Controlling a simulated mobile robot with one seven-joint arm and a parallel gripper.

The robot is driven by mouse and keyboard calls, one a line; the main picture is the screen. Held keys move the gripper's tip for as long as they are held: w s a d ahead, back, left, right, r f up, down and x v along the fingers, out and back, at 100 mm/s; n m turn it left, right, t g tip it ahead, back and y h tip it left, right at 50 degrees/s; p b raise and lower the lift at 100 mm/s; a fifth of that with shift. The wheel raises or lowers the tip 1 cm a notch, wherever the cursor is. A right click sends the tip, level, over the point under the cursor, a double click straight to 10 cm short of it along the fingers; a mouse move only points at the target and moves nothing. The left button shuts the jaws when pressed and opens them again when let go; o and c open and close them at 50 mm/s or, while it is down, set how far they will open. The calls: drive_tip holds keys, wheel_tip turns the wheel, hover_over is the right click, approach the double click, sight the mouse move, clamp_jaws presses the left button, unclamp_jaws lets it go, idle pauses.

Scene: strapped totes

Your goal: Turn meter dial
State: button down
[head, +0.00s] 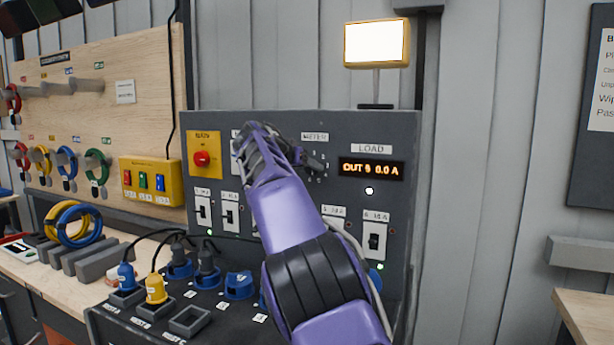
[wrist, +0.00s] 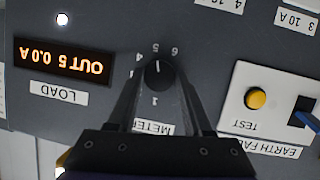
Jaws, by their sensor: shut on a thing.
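The meter dial (wrist: 160,75) is a round black knob with a white pointer line, on the dark panel. In the wrist view, which sees the panel upside down, its line points at the 5, between the 4 and the 6. My gripper (wrist: 160,78) is shut on the dial, one finger on each side.
A red stop button (head: 202,159) is left of my gripper. Breaker switches (head: 375,240) line the panel below. Blue and yellow plugs (head: 156,288) with cables stand on the lower ledge. A lit lamp (head: 376,43) is above. A yellow test button (wrist: 256,98) sits beside the dial.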

drive_tip(key=shift+s+d+m+t+y+b, duration=0.1)
drive_tip(key=shift+m+t+y+b, duration=0.1)
drive_tip(key=shift+m+y+b, duration=0.5)
drive_tip(key=shift+w+d+m+t+y+b, duration=0.1)
drive_tip(key=shift+m+t+y+b, duration=0.2)
drive_tip(key=shift+m, duration=0.75)
drive_tip(key=shift+s+d+m+t+y+b, duration=0.1)
drive_tip(key=shift+m+y+b, duration=0.45)
drive_tip(key=shift+m, duration=0.3)
drive_tip(key=shift+f, duration=0.1)
drive_tip(key=shift+c, duration=1.6)
unclamp_jaws()
drive_tip(key=shift+s+a, duration=0.1)
